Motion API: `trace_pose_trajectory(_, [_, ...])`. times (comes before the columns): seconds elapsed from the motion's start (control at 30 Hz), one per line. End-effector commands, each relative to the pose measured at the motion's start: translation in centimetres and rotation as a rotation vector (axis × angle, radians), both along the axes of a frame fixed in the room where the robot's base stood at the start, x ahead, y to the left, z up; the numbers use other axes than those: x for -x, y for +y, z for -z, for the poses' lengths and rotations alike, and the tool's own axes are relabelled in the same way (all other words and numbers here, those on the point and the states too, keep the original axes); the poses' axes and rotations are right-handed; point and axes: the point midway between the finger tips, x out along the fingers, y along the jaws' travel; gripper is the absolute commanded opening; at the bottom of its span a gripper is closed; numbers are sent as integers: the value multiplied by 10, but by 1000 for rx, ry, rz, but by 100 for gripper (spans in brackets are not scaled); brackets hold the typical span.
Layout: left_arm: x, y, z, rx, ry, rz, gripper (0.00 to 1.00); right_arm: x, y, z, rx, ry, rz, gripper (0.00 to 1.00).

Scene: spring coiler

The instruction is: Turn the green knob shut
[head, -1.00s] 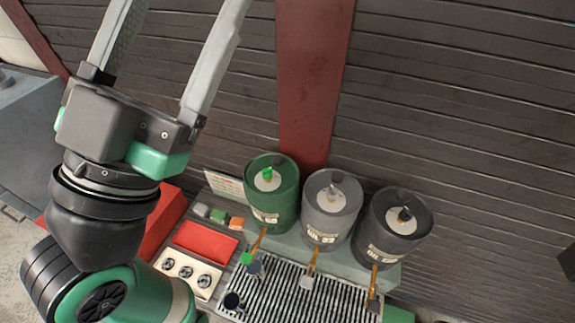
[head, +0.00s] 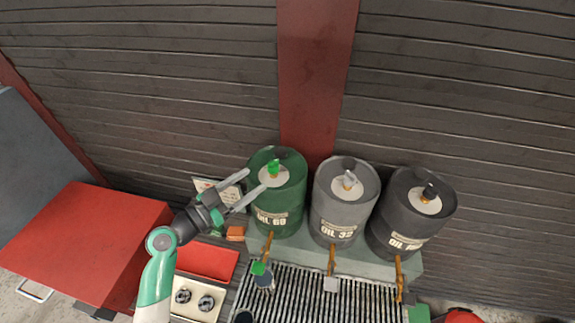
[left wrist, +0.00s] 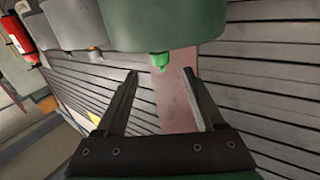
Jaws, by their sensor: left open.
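A green drum (head: 278,217) labelled OIL 68 stands leftmost of three drums. A small green knob (head: 273,167) sits on the pale disc on its top. A green piece (head: 259,268) also shows at the end of its orange tap. My left gripper (head: 256,180) is open, its fingers pointing right at the green drum's upper left side, close to the top. In the left wrist view the green knob (left wrist: 160,61) appears between the fingertips or just beyond them, under the upside-down drum. Contact cannot be told. My right gripper is not in view.
A grey drum (head: 345,205) and a black drum (head: 405,215) stand to the right, with taps over a slatted grate (head: 300,298). A red cabinet (head: 85,240) stands at left, a red tray (head: 207,261) below my left gripper. A plank wall rises behind.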

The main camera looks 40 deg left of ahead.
Motion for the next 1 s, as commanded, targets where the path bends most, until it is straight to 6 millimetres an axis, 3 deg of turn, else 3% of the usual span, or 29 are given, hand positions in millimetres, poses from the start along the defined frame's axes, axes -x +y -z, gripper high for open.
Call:
trace_pose_trajectory(0.23, [-19,-3,-4,-1,-2,4,70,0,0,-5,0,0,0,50])
trace_pose_trajectory(0.5, [-78,-11,-4,-2,-3,5,70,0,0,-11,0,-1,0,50])
trace_pose_trajectory(0.7, [-109,-14,-3,-2,-3,4,70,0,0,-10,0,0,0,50])
trace_pose_trajectory(1.0, [-117,-15,-3,-4,-3,1,70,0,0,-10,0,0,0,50])
